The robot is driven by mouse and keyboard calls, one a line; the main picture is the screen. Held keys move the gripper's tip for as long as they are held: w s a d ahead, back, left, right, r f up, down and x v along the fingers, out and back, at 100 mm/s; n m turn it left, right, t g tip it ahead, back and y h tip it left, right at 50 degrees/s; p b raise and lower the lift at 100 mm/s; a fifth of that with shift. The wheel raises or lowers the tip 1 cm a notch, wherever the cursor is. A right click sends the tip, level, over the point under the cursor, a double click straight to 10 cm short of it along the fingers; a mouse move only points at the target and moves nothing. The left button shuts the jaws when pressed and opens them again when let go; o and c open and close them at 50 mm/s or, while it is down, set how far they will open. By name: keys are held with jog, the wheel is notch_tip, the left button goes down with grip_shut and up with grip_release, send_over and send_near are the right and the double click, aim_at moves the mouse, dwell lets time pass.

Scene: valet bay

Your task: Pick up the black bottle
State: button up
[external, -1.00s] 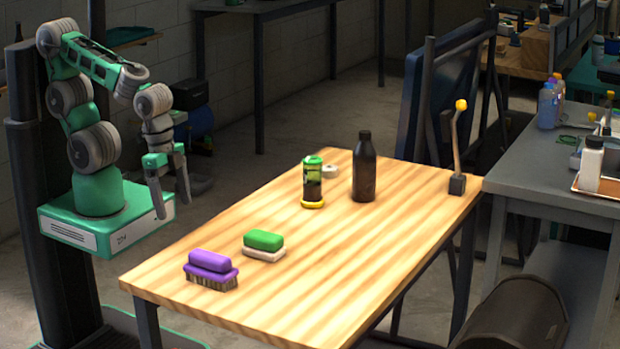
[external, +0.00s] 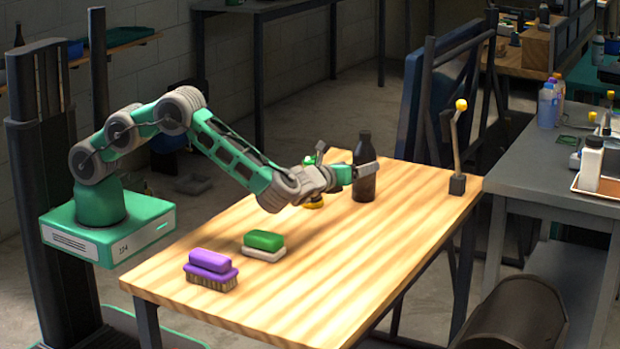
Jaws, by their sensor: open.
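The black bottle (external: 364,145) stands upright on the wooden table, right of the table's middle. My gripper (external: 350,162) is open at the bottle. One finger reaches across the front of the bottle's body, and the other shows to the left, farther back. I cannot tell whether the fingers touch the bottle. My arm stretches over the table from the left and hides most of the green-and-yellow container behind the wrist; its yellow base (external: 314,203) still shows.
A purple brush (external: 211,268) and a green-and-white block (external: 264,243) lie on the wooden table (external: 300,290) at the front left. A lever with a yellow knob (external: 460,105) stands at the right edge. The front right of the table is clear.

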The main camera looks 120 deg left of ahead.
aim_at(365, 162)
jog(key=shift+s+a+f+m+y, duration=0.1)
jog(key=shift+a+f+m+y, duration=0.05)
jog(key=shift+a+m+y, duration=0.35)
jog(key=shift+s+a+f+m+y, duration=0.1)
jog(key=shift+a+m+y, duration=0.2)
jog(key=shift+m, duration=0.3)
jog(key=a, duration=0.4)
jog(key=shift+w+a, duration=0.2)
jog(key=shift+a, duration=0.1)
grip_shut()
